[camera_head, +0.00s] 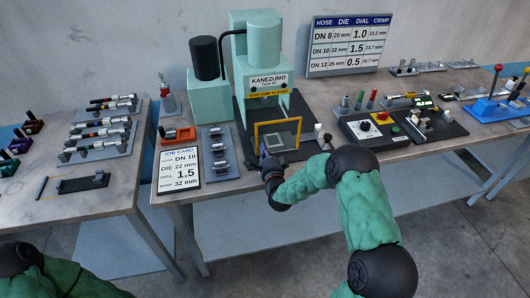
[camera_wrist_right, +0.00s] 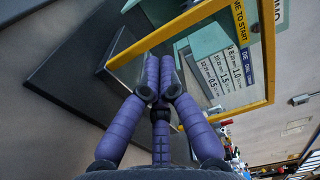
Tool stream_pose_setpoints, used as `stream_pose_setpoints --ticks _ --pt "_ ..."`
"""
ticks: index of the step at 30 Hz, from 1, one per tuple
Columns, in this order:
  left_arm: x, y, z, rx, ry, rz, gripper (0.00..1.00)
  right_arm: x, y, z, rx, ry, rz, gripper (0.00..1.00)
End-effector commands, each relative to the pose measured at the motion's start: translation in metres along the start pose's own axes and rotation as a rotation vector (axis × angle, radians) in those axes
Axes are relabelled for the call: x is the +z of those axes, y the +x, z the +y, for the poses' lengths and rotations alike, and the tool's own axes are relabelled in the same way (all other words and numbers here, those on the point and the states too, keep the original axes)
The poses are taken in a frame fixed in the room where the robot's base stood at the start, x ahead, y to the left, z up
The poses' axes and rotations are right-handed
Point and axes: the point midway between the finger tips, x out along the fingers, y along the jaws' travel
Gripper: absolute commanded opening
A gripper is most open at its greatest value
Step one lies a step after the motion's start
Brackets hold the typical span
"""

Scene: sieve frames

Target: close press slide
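The teal press (camera_head: 263,62), labelled KANEZUMO, stands on a dark base plate at the middle of the workbench. A yellow-framed clear panel (camera_head: 257,139) stands upright at the front of the press. The yellow frame (camera_wrist_right: 188,22) also crosses the right wrist view at a tilt. My right gripper (camera_head: 266,160) is low in front of the panel's left side. In the right wrist view its purple fingers (camera_wrist_right: 159,68) meet at the tips, against or just before the panel; contact cannot be told. I see nothing between them. My left arm shows at the bottom left; its gripper is out of view.
A job card (camera_head: 178,168) and a grey rack (camera_head: 219,153) stand left of the press. A control box (camera_head: 372,129) with a red button stands to the right. A settings board (camera_head: 349,44) stands behind. A side table (camera_head: 100,194) with fittings is at the left.

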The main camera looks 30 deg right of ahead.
Motion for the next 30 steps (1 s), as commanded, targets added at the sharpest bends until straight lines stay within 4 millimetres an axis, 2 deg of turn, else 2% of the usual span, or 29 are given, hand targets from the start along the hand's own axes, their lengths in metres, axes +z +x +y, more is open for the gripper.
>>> stream_pose_setpoints --ticks 7,11,17,24,30 --pt "0.000 0.002 -0.001 0.000 0.000 0.000 0.64 0.000 0.003 0.000 -0.001 0.000 0.000 0.00" --pt "0.000 0.011 -0.004 0.000 0.000 0.000 0.64 0.000 0.015 0.001 -0.005 -0.001 0.000 0.00" --pt "-0.001 0.037 -0.013 0.000 0.000 0.000 0.64 0.000 0.054 0.004 -0.007 0.000 0.000 0.00" --pt "-0.003 0.071 -0.025 0.000 0.000 0.000 0.64 0.001 0.112 0.006 -0.005 0.001 0.000 0.00" --pt "-0.003 0.090 -0.032 0.000 0.000 0.000 0.64 0.001 0.149 0.004 -0.003 0.000 -0.001 0.00"
